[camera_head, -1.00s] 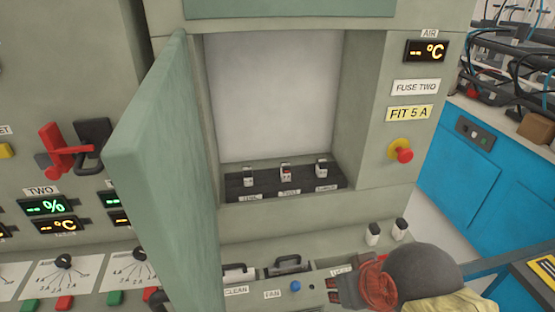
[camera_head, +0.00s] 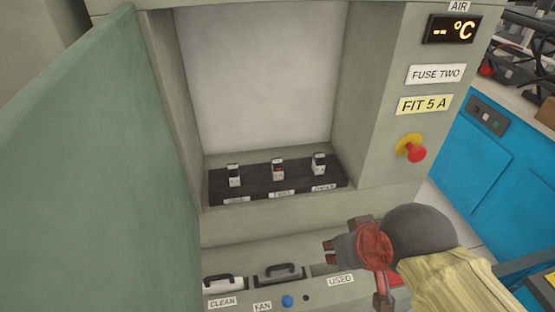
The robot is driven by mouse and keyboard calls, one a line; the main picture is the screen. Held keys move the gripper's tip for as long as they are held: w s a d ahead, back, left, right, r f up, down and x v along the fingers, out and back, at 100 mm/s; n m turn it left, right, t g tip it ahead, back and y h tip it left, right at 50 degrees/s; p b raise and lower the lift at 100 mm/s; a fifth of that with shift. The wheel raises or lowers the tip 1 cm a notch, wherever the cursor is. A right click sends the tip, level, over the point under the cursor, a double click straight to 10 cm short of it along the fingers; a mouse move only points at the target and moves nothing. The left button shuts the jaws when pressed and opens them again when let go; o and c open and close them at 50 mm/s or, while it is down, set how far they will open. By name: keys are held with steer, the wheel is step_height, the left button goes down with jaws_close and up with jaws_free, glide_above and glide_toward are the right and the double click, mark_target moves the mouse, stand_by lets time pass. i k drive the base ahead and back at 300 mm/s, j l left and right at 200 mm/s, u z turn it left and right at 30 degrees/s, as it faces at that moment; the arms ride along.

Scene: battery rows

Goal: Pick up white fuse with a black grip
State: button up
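Three small fuses stand in a black holder (camera_head: 290,186) on the floor of the open cabinet. The left fuse (camera_head: 234,177) and the right fuse (camera_head: 319,165) are white with a dark top. The middle fuse (camera_head: 278,171) is white with red on its front. My gripper (camera_head: 329,252) is in front of and below the holder, pointing left, apart from these fuses. Its fingertips are small and dark, and I cannot tell how far they are parted. I see nothing held in it.
The open green door (camera_head: 90,170) blocks the left side. Black-handled pieces (camera_head: 280,272) sit at the front ledge by the CLEAN and FAN labels. A USED label (camera_head: 340,281) is below my gripper. A red knob (camera_head: 415,153) sticks out at right, under FIT 5 A.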

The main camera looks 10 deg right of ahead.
mark_target(276, 165)
steer(key=k+l, duration=0.15)
steer(key=l, duration=0.2)
steer(key=k+l, duration=0.2)
steer(key=l, duration=0.15)
steer(key=k+l, duration=0.15)
steer(key=l, duration=0.2)
steer(key=k+l, duration=0.15)
steer(key=l, duration=0.2)
